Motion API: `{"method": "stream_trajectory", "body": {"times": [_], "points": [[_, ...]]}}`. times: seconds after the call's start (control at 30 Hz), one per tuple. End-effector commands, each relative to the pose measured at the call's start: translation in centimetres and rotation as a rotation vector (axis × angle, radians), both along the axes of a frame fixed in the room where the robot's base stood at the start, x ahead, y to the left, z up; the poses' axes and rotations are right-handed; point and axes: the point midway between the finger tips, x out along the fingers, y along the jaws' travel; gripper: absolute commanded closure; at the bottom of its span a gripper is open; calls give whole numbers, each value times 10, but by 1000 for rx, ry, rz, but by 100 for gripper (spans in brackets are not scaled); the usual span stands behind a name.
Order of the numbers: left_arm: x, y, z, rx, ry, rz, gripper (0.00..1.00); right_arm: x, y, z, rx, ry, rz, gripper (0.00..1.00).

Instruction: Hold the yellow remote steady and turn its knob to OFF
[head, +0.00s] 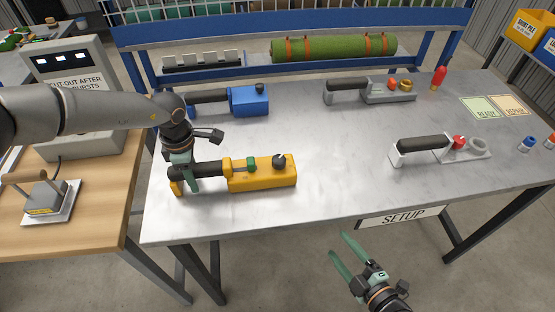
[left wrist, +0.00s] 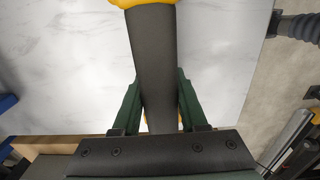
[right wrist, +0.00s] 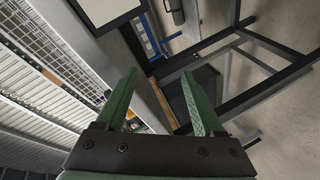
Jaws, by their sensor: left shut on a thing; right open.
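The yellow remote (head: 262,174) lies on the grey metal table, near its front left. Its black handle points left, and a green button sits beside the handle. A dark knob (head: 279,160) stands on top of the yellow body; its setting is too small to read. My left gripper (head: 184,178) is shut on the black handle from above. In the left wrist view the handle (left wrist: 153,60) runs between the two green fingers. My right gripper (head: 349,262) is open and empty, in front of the table's front edge. It also shows open in the right wrist view (right wrist: 165,100), with no remote there.
A blue remote (head: 249,100) lies behind the yellow one. A grey remote (head: 390,93) and a white one (head: 440,151) lie to the right. A red bottle (head: 439,78) stands at the back. The table's middle is clear. A SETUP sign (head: 403,216) hangs on the front edge.

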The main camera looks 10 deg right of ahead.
Motion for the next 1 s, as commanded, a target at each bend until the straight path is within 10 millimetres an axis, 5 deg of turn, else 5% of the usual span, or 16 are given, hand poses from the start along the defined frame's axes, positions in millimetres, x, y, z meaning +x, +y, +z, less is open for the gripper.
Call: {"method": "stream_trajectory", "body": {"times": [0.47, 0.8, 1.0], "points": [[-3, 0, -4, 2, 8, -2, 100, 14, 65, 128, -647, -1105, 577, 29], [-4, 0, -4, 2, 9, -2, 100, 105, 34, 139, -1409, -1438, 694, 29], [-4, 0, -5, 3, 10, -3, 100, 127, 25, 142, -1568, -1474, 706, 29]]}}
